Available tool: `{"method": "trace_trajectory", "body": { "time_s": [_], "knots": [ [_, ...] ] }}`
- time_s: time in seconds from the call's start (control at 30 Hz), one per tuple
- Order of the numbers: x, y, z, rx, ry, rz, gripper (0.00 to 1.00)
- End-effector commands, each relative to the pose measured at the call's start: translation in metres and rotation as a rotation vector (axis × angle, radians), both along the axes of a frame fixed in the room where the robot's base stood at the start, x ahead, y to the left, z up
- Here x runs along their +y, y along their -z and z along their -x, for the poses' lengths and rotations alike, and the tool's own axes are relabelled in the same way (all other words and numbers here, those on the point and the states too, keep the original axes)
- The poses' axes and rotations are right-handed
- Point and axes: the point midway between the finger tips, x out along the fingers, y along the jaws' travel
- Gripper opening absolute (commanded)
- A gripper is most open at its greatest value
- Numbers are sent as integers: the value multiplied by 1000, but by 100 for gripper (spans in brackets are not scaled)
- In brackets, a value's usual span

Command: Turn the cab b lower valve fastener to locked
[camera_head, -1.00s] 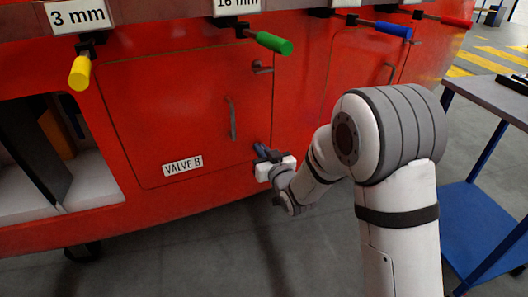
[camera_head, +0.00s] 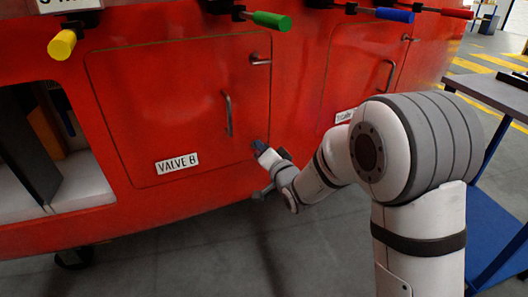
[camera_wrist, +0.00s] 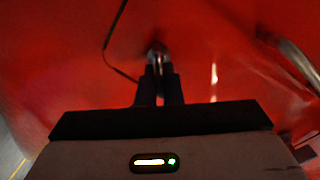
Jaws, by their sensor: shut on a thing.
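The red cab side carries a door panel labelled VALVE B (camera_head: 177,163) with a vertical handle (camera_head: 228,114). An upper fastener (camera_head: 260,60) sits at the panel's top right, its lever roughly level. My gripper (camera_head: 262,148) is at the panel's lower right corner, where the lower fastener is mostly hidden behind it in the head view. In the wrist view, my gripper's two fingers (camera_wrist: 159,84) are close together on the lower valve fastener (camera_wrist: 157,54), a small metal part on the red surface. The fastener's lever angle cannot be made out.
Yellow (camera_head: 62,44), green (camera_head: 271,21), blue (camera_head: 394,15) and red (camera_head: 457,13) handles stick out above the panel. A blue-framed cart (camera_head: 490,200) stands at the right. An open compartment (camera_head: 90,185) is at the left. Grey floor is clear below.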

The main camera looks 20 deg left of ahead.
Motion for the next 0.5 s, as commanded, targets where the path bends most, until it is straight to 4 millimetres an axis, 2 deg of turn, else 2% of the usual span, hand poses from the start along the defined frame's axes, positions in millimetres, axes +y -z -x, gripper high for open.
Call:
{"method": "trace_trajectory", "body": {
  "time_s": [0.5],
  "knots": [
    [-3,3,-4,302,5,-344,0]
  ]
}}
